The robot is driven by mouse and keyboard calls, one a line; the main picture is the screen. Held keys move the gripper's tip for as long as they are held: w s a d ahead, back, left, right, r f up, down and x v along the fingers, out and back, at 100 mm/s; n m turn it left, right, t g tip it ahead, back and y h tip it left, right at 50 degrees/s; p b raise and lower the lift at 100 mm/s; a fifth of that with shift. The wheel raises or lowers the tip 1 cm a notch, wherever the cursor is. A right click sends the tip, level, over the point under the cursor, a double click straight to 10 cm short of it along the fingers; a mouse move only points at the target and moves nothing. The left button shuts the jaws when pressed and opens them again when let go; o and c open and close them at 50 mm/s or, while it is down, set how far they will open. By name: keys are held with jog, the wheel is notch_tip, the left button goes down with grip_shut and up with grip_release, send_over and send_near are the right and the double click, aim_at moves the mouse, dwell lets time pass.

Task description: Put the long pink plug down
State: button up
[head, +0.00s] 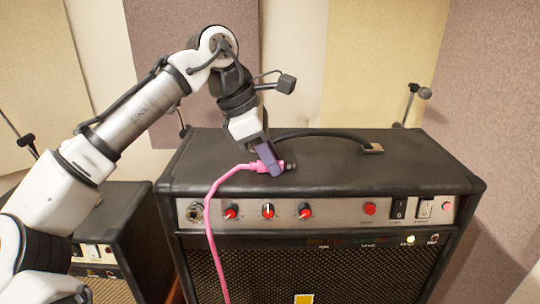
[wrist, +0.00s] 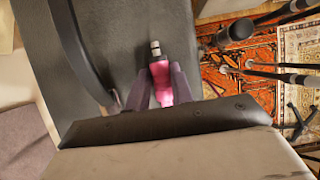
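The long pink plug (head: 248,167) is at my gripper (head: 268,166), just above or on the black top of the large amplifier (head: 360,180); I cannot tell whether it touches. Its pink cable hangs down over the amplifier's front left. In the wrist view the plug's pink body (wrist: 161,71) lies between the two purple fingers of my gripper (wrist: 160,88), with its metal tip pointing away from the gripper. The fingers appear closed against its sides. The plug lies roughly flat, along the amplifier's width.
The amplifier's black carrying handle (head: 330,134) arches behind and right of the gripper. The top is bare to the right and front. Knobs (head: 268,210) and switches line its front panel. A smaller amplifier (head: 110,210) stands left. Microphone stands (wrist: 290,75) and a patterned rug show beyond the edge.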

jog(key=shift+s+f, duration=0.25)
jog(key=shift+f, duration=0.3)
jog(key=shift+r, duration=0.3)
jog(key=b+v, duration=0.1)
jog(key=v, duration=1.2)
jog(key=shift+w+d, duration=0.25)
